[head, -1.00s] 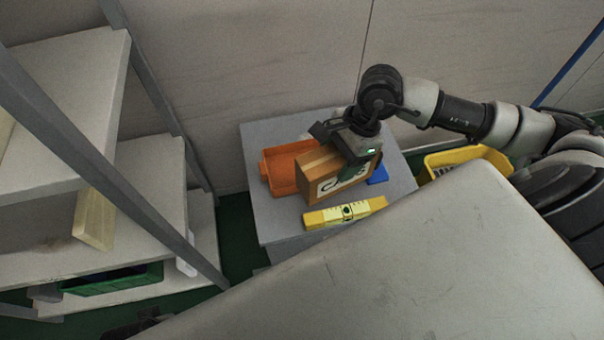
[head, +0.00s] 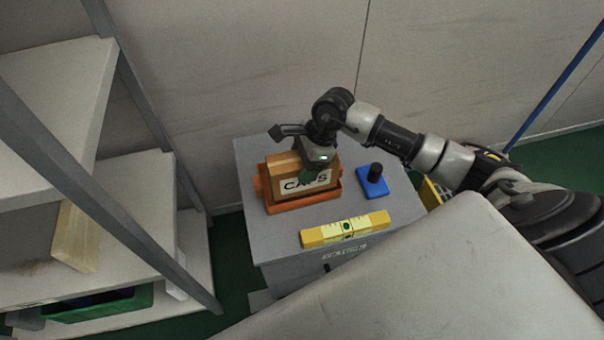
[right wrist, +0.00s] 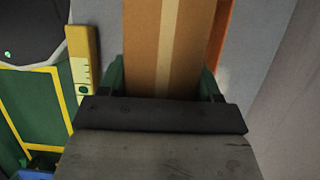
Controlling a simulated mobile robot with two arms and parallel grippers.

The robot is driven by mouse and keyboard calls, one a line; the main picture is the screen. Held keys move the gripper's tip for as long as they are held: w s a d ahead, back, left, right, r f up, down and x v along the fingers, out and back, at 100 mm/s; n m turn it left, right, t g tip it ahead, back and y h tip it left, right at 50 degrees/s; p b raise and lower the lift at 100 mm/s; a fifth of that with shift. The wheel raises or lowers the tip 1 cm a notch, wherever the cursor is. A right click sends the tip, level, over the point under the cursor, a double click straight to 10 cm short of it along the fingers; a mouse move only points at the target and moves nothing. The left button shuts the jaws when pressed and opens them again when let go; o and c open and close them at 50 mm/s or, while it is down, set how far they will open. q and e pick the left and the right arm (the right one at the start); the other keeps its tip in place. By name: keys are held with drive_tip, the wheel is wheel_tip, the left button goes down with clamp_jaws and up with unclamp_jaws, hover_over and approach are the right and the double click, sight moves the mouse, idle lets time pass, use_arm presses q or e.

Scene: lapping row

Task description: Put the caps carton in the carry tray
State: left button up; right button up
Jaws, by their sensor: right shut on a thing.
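The caps carton (head: 290,182) is a brown cardboard box with a white CAPS label. It is at the orange carry tray (head: 289,205) on the grey cabinet top, with the tray's rim showing around its lower part. I cannot tell whether its base touches the tray floor. My right gripper (head: 318,172) is above the carton and shut on it. In the right wrist view the carton (right wrist: 165,45) lies between the green fingers, with a strip of the orange tray (right wrist: 221,30) beside it. My left gripper is not in view.
A yellow level (head: 345,229) lies near the cabinet's (head: 390,205) front edge. A blue block with a black knob (head: 372,184) stands right of the tray. A shelf rack (head: 140,200) is at the left, a light table surface (head: 400,285) in front, and a wall behind.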

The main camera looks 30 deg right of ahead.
drive_tip(key=shift+w+f, duration=0.1)
drive_tip(key=shift+f, duration=0.4)
wheel_tip(320, 180, down, 3)
drive_tip(key=shift+r+b, duration=0.2)
drive_tip(key=shift+b, duration=0.3)
drive_tip(key=shift+f, duration=0.3)
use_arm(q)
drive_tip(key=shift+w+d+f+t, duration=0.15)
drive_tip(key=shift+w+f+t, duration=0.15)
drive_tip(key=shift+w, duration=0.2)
use_arm(e)
drive_tip(key=shift+r, duration=0.1)
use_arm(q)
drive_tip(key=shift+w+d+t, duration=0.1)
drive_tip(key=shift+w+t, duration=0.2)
use_arm(e)
drive_tip(key=o, duration=1.1)
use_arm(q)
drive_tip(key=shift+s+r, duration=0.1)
